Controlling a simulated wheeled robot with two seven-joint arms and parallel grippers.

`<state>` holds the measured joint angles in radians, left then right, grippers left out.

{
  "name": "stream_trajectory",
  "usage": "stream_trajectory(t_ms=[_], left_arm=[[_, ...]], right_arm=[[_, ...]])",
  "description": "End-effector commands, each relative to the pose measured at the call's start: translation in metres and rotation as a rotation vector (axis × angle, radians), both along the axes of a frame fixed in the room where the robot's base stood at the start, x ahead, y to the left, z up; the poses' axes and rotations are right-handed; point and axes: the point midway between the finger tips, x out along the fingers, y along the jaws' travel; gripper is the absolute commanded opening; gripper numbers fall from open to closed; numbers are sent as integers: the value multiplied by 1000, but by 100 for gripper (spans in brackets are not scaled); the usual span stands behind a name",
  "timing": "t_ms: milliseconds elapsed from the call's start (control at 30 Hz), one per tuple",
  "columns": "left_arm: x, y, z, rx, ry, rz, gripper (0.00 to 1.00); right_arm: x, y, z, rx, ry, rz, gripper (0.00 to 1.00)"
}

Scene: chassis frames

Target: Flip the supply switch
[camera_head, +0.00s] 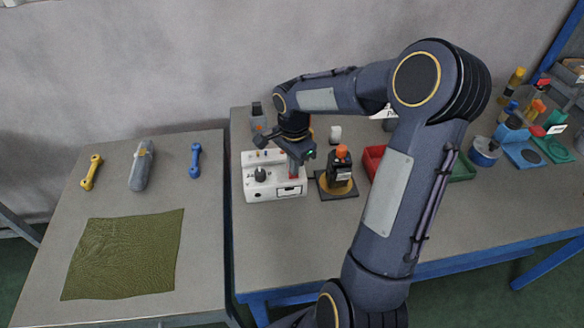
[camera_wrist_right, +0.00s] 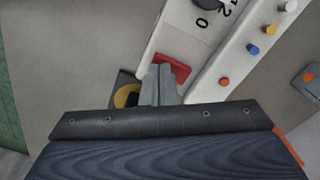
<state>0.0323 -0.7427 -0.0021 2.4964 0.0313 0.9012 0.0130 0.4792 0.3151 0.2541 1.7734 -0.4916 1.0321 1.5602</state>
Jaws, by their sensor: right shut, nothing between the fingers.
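The white supply box (camera_head: 273,193) stands on the right-hand table, with a black knob (camera_head: 260,175) on its face. Its red switch (camera_head: 293,171) shows just below my right gripper (camera_head: 296,158), at the box's right side. In the wrist view the red switch (camera_wrist_right: 181,72) lies right at the tips of my shut right gripper (camera_wrist_right: 160,70). The fingers cover part of it, and I cannot tell whether they touch it or which way it is set. The white box (camera_wrist_right: 180,35) also shows its dial marks there. My left gripper is out of view.
A black stand with an orange-topped bottle (camera_head: 340,172) is close to the box's right. Red and green bins (camera_head: 462,170) lie beyond, partly behind my right arm. The left table holds a green cloth (camera_head: 125,255) and tools. The table front is clear.

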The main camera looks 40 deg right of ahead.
Motion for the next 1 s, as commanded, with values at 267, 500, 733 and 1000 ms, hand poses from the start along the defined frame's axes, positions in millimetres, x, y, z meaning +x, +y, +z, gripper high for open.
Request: stream_trajectory(t_ms=[267, 500, 733, 1000], left_arm=[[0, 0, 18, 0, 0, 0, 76], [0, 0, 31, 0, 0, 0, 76], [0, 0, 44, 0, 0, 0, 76], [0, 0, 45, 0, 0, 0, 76]], right_arm=[[0, 0, 26, -1, -2, 0, 0], [0, 0, 45, -1, -2, 0, 0], [0, 0, 63, 0, 0, 0, 0], [0, 0, 67, 0, 0, 0, 0]])
